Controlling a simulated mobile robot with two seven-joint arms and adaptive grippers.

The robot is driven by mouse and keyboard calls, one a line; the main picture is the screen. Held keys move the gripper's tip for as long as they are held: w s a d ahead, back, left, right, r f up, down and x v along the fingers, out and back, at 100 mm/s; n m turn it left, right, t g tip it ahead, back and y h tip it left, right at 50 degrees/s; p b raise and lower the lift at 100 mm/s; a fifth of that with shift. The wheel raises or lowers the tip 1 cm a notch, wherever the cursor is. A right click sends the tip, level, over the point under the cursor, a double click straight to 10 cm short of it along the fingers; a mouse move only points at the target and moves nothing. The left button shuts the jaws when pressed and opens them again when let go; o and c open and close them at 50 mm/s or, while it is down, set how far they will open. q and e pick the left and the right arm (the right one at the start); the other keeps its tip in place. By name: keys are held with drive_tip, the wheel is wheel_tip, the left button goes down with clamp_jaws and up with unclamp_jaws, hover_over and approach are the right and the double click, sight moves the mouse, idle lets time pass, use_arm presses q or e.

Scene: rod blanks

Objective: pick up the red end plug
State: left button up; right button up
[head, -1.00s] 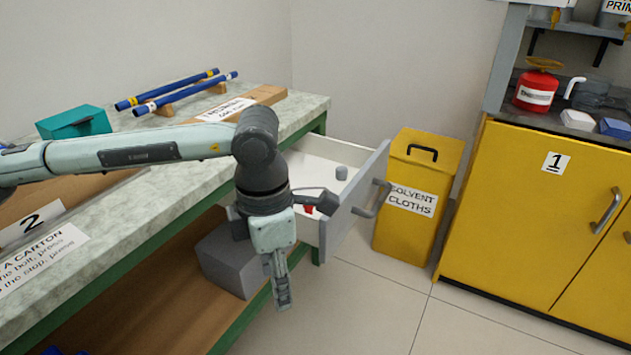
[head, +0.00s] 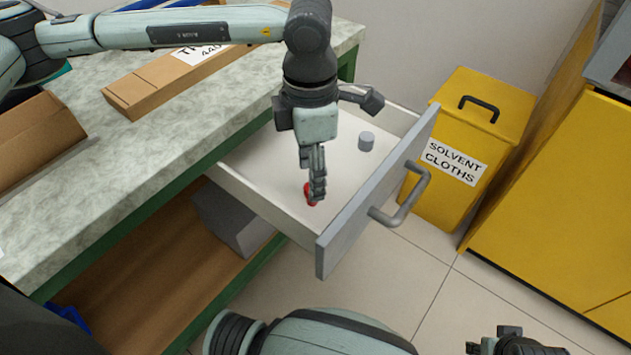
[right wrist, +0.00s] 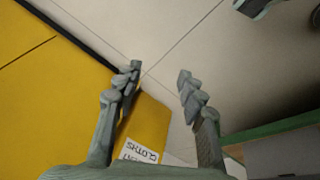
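The red end plug (head: 309,196) lies on the floor of the open drawer (head: 262,170), towards its near side. In the head view one fingertip of my left gripper overlaps it and hides part of it; I cannot tell whether they touch. My right gripper (right wrist: 160,82) is open and empty in the right wrist view, above the floor and away from the drawer.
A grey cylinder (head: 366,141) stands in the drawer, right of the left gripper. The drawer front (head: 375,195) with its handle closes off the right side. A yellow solvent cloths bin (head: 468,140) stands beyond. A long carton (head: 160,82) lies on the bench (head: 130,160).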

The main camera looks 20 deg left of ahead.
use_arm(q)
wheel_tip(320, 180, down, 6)
drive_tip(key=shift+w+r+p, duration=0.15)
drive_tip(key=shift+r+p, duration=0.05)
drive_tip(key=shift+p, duration=0.15)
drive_tip(key=shift+f, duration=0.2)
drive_tip(key=shift+c, duration=0.6)
drive_tip(key=c, duration=0.7)
drive_tip(key=shift+c, duration=0.3)
use_arm(e)
drive_tip(key=shift+a+f, duration=0.1)
drive_tip(key=shift+f, duration=0.7)
